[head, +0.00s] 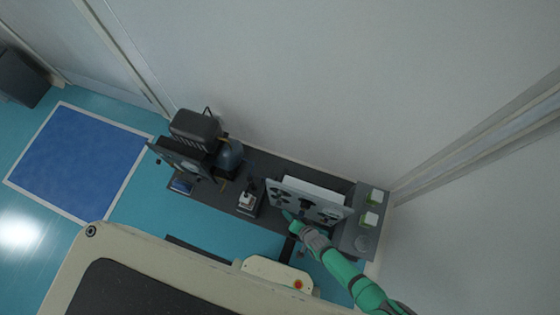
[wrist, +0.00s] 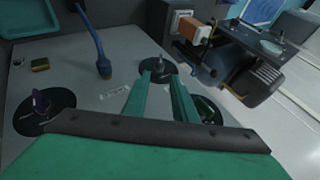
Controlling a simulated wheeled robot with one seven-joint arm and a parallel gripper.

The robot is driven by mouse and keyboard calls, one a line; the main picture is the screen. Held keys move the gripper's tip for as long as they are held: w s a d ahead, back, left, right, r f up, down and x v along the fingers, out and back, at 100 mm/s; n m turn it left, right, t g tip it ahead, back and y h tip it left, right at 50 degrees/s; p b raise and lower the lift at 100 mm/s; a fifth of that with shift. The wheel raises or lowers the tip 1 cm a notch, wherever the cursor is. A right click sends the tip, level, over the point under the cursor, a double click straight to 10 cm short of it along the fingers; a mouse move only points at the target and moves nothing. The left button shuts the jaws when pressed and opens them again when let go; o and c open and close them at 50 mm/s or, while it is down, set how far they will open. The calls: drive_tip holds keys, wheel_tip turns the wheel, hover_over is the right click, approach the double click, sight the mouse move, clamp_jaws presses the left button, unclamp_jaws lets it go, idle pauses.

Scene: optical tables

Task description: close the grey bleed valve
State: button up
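In the wrist view, a grey panel (wrist: 75,80) carries several controls. A small grey handle (wrist: 160,63) stands on a dark round disc at the panel's far side; it looks like the bleed valve, though its label is unreadable. My gripper (wrist: 163,78) has two green fingers apart, with nothing held between them. The fingertips are by the near edge of that disc, and the handle shows just beyond the gap; I cannot tell whether they touch. In the head view, my gripper (head: 289,216) is at the lower left part of the upright panel (head: 325,212). The valve is too small to identify there.
The panel also bears a purple knob (wrist: 40,103) on a dark disc, a blue lever (wrist: 102,62) and a small yellow part (wrist: 40,64). A dark disc is partly hidden behind my right finger. Other equipment (head: 195,125) stands left on the dark bench (head: 220,199).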

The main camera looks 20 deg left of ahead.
sight(280, 205)
drive_tip(key=shift+x, duration=5.5)
clamp_jaws()
